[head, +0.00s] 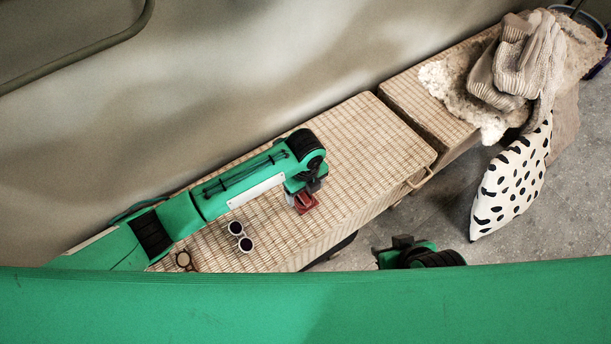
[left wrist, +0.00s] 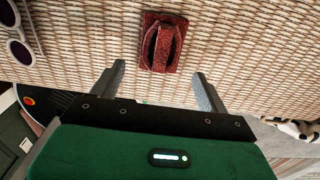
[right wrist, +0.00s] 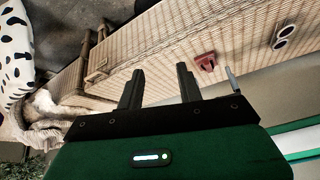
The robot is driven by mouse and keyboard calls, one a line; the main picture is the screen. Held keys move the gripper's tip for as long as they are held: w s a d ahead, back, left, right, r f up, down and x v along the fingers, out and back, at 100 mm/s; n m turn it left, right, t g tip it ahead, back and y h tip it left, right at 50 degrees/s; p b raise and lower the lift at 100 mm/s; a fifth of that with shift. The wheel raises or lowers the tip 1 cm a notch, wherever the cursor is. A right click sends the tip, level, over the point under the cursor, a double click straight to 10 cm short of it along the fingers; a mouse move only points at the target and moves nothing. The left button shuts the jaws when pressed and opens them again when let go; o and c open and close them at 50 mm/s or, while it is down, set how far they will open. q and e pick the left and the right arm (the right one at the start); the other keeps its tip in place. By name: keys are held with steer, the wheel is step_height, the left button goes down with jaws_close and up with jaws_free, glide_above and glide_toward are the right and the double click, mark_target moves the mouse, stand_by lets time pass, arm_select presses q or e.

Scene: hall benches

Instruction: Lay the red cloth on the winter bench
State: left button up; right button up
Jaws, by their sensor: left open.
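The red cloth (head: 307,203) is a small folded bundle on the left wicker bench (head: 350,140). It lies flat and free in the left wrist view (left wrist: 162,43), and shows in the right wrist view (right wrist: 206,62). My left gripper (left wrist: 158,75) is open just above the bench beside the cloth; its fingertips are short of the cloth, with nothing between them. The right wicker bench (head: 425,103) carries a cream fleece (head: 450,82) and a knitted sweater (head: 525,55), so it looks like the winter bench. My right gripper (right wrist: 160,75) is open and empty, in front of the benches.
White sunglasses (head: 240,236) and a brown round item (head: 183,260) lie on the left bench. A black-spotted white cushion (head: 512,180) leans at the right bench's front. A narrow gap separates the benches. The left bench's right end is bare, as is the right bench's near end.

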mark_target(305, 198)
arm_select(q)
step_height(305, 198, up, 7)
steer(key=p, duration=0.1)
steer(key=shift+r, duration=0.15)
arm_select(e)
steer(key=shift+s+d+r+g+h, duration=0.2)
steer(key=shift+s+d+g+h, duration=0.3)
steer(key=shift+s+d+g, duration=0.6)
steer(key=shift+w+d, duration=0.1)
